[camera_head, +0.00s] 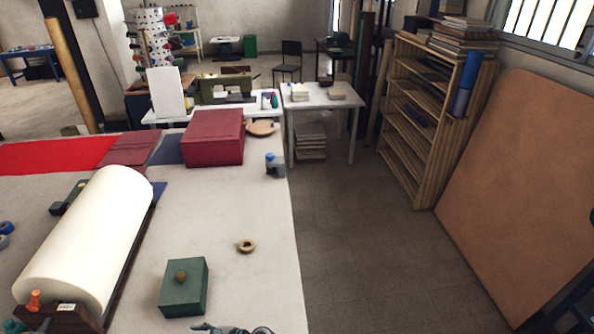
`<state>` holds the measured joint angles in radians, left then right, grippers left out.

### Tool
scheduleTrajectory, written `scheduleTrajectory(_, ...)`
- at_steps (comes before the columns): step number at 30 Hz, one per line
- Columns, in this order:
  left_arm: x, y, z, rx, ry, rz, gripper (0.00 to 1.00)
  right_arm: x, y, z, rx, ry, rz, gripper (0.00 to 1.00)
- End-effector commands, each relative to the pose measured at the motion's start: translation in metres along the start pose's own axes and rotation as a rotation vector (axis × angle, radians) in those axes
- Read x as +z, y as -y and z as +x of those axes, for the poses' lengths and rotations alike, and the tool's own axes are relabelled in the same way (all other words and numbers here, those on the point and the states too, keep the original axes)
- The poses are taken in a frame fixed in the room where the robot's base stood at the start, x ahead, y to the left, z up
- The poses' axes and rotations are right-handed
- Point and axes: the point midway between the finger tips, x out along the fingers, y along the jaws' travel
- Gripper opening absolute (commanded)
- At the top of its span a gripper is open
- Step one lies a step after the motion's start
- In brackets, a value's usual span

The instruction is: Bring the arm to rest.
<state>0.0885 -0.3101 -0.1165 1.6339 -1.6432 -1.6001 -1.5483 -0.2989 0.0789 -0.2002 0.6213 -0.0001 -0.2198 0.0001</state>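Only the top of what looks like my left gripper (235,329) shows at the bottom edge of the head view, just below the green box with a round brown knob (183,290). The rest of it is cut off by the frame. I cannot tell whether its fingers are open or shut, and I see nothing held in it. The large light table (232,220) lies in front of me.
A big cream roll (90,240) lies on the table's left. A tape ring (246,246), a dark red box (215,138) and a small grey-blue item (275,165) are on it. Right of the table is clear floor (360,240), then shelves (425,125) and a leaning brown board (525,190).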

Motion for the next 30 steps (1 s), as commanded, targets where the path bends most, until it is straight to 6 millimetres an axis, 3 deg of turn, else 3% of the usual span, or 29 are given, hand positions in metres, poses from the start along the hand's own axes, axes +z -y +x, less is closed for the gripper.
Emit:
scheduleTrajectory(9, -0.043, -0.059, 0.033, 0.072, -0.275, -0.372, 0.53, -0.002, -0.001, 0.000, 0.001, -0.002, 0.000, 0.40)
scheduleTrajectory(14, -0.068, -0.096, 0.038, 0.167, -0.483, -0.648, 0.53, 0.001, -0.001, 0.000, 0.001, 0.001, 0.000, 0.40)
scheduleTrajectory(21, -0.085, -0.144, 0.010, 0.413, -0.819, -1.033, 0.53, 0.002, -0.001, 0.000, 0.001, 0.003, 0.000, 0.40)
scheduleTrajectory(30, -0.078, -0.180, -0.040, 0.717, -1.063, -1.237, 0.53, 0.003, -0.001, 0.000, 0.001, 0.004, 0.000, 0.40)
